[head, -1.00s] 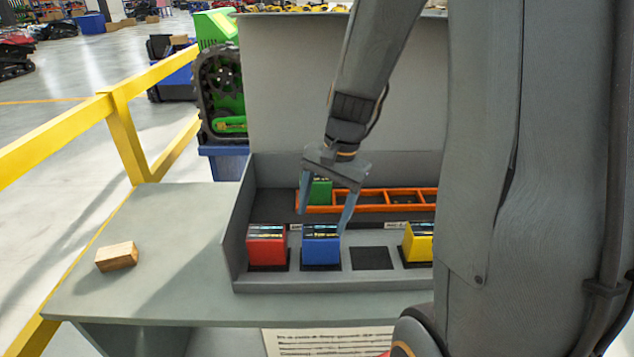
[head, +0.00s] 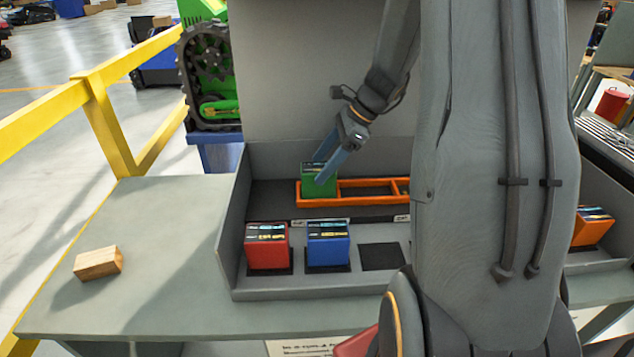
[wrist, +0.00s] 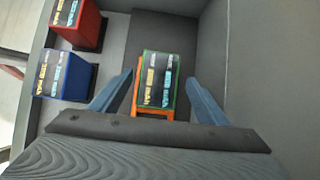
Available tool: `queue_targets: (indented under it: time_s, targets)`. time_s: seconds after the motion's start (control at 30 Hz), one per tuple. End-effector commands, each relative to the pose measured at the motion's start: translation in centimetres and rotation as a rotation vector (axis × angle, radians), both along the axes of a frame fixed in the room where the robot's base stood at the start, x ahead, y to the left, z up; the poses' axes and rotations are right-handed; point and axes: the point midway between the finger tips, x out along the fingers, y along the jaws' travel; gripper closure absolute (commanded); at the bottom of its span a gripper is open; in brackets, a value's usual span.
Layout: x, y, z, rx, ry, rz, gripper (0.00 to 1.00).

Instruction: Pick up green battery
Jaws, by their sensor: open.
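The green battery (head: 317,183) stands upright at the left end of the orange rack (head: 348,200) on the raised back part of the grey bench tray. In the wrist view the green battery (wrist: 158,80) sits between the two blue fingers, with a gap on each side. My gripper (head: 326,170) is open, its fingertips at the battery's top in the head view. In the wrist view my gripper (wrist: 163,85) points at the battery. I cannot tell whether any finger touches it. My arm hides the right part of the rack.
A red battery (head: 267,247) and a blue battery (head: 328,245) stand in front on black pads, beside an empty pad (head: 381,257). An orange battery (head: 591,227) is at far right. A wooden block (head: 98,263) lies on the bench's left. The tray's back panel (head: 300,80) rises behind.

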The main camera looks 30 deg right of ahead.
Motion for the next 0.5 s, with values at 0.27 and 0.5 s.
queue_targets:
  time_s: [0.27, 0.5]
  targets:
    - [0.5, 2.0, -2.6, 0.002, 0.005, 0.003, 0.31]
    - [1.1, 3.3, -4.7, -0.002, 0.001, 0.005, 0.31]
